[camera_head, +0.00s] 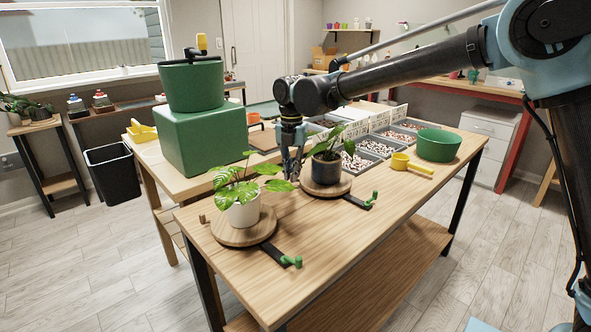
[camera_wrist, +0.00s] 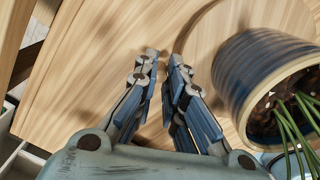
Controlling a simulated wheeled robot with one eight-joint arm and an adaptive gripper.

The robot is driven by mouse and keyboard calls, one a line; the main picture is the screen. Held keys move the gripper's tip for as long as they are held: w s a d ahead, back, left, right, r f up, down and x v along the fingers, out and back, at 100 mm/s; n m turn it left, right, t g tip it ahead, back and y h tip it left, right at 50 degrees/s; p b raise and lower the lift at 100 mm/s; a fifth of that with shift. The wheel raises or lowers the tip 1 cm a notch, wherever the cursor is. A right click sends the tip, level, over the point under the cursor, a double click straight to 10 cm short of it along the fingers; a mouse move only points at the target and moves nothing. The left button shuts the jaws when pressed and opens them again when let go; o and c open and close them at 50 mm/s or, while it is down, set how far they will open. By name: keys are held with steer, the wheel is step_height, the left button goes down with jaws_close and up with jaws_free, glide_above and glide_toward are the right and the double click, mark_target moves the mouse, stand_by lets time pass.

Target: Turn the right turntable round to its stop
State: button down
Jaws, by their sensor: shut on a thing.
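The right turntable (camera_head: 334,190) is a round wooden disc carrying a dark blue pot (camera_head: 325,168) with a leafy plant. Its disc edge (camera_wrist: 212,32) and the blue pot (camera_wrist: 232,90) also show in the wrist view. A black bar with a green hooked stop (camera_head: 370,200) reaches out at its front right. My gripper (camera_head: 291,174) is low at the disc's left side, beside the pot. In the wrist view my gripper (camera_wrist: 164,62) has its fingers close together, shut on what appears to be the turntable's peg, which the fingers hide.
The left turntable (camera_head: 262,229) bears a white pot (camera_head: 243,213) with a broad-leaved plant, close to my gripper. It has a small brown peg (camera_head: 202,218) and a green stop (camera_head: 291,261). A yellow scoop (camera_head: 405,164) and green bowl (camera_head: 438,145) stand right. The table's front right is clear.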

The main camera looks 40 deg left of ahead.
steer(key=c, duration=1.9)
jaws_free()
steer(key=shift+r, duration=0.15)
step_height(320, 180, up, 12)
steer(key=shift+w, duration=0.1)
